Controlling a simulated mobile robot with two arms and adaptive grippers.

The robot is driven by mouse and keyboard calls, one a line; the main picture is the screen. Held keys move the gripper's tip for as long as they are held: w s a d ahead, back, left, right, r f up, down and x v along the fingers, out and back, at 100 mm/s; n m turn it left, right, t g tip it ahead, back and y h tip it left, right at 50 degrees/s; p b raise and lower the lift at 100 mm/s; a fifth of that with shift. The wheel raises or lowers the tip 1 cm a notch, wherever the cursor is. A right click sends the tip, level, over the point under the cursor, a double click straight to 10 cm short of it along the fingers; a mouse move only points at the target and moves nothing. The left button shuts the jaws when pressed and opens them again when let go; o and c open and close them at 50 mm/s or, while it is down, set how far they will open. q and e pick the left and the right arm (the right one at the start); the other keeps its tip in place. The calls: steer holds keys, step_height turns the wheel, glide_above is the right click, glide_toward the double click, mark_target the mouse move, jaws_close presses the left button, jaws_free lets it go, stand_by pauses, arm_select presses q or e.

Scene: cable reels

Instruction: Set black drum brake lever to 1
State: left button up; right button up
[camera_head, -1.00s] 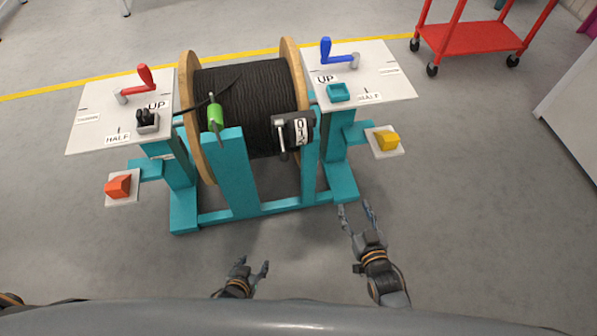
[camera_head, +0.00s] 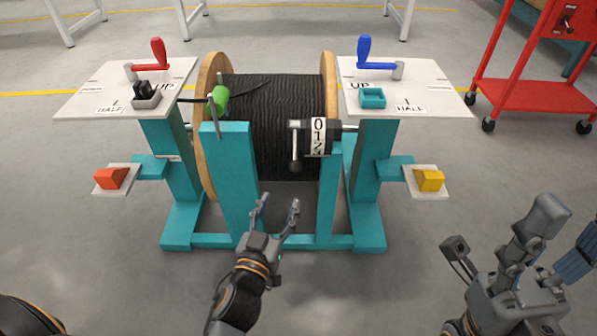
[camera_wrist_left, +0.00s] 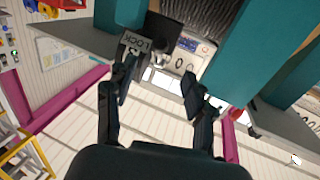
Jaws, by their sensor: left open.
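The black cable drum (camera_head: 275,120) sits in a teal stand. On its right side is a black box (camera_head: 320,148) with a white scale strip marked with digits.
Side tables hold a red crank (camera_head: 150,60) and a blue crank (camera_head: 370,58). A green handle (camera_head: 220,98) stands left of the drum. A red block (camera_head: 111,178) and a yellow block (camera_head: 429,180) sit on low shelves. Teal posts flank the lever. A red cart (camera_head: 540,95) stands right.

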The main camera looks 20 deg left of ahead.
mark_target(293, 172)
arm_select(q)
steer(key=w, duration=1.2)
steer(key=shift+w, duration=0.25)
jaws_close()
